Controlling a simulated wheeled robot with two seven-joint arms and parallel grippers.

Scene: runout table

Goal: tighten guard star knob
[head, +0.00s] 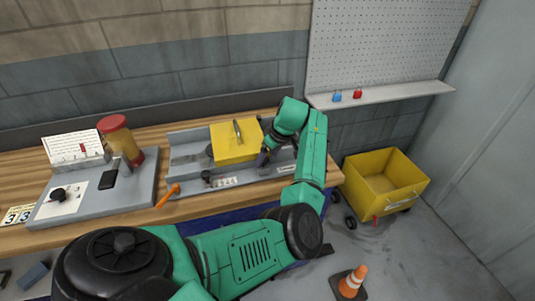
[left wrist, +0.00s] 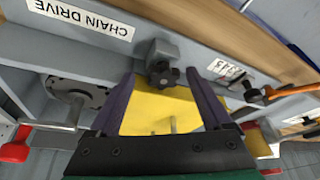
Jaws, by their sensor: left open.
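The black star knob (left wrist: 163,74) sits on a grey block in front of the yellow guard (left wrist: 165,112) in the left wrist view. In the head view the yellow guard (head: 232,146) stands on the grey machine bed, and the knob is mostly hidden by my gripper. My left gripper (head: 263,158) is at the guard's front right corner. In the left wrist view its two dark purple fingers (left wrist: 166,78) are open, with the knob in the gap between them near the tips. No grip on the knob shows. My right gripper is not in view.
A second black knob (head: 207,176) and an orange handle (head: 168,195) are on the left of the bed. A grey panel (head: 115,190) with a red-topped yellow canister (head: 119,138) stands further left. A yellow cart (head: 387,181) and a cone (head: 352,283) are on the floor at right.

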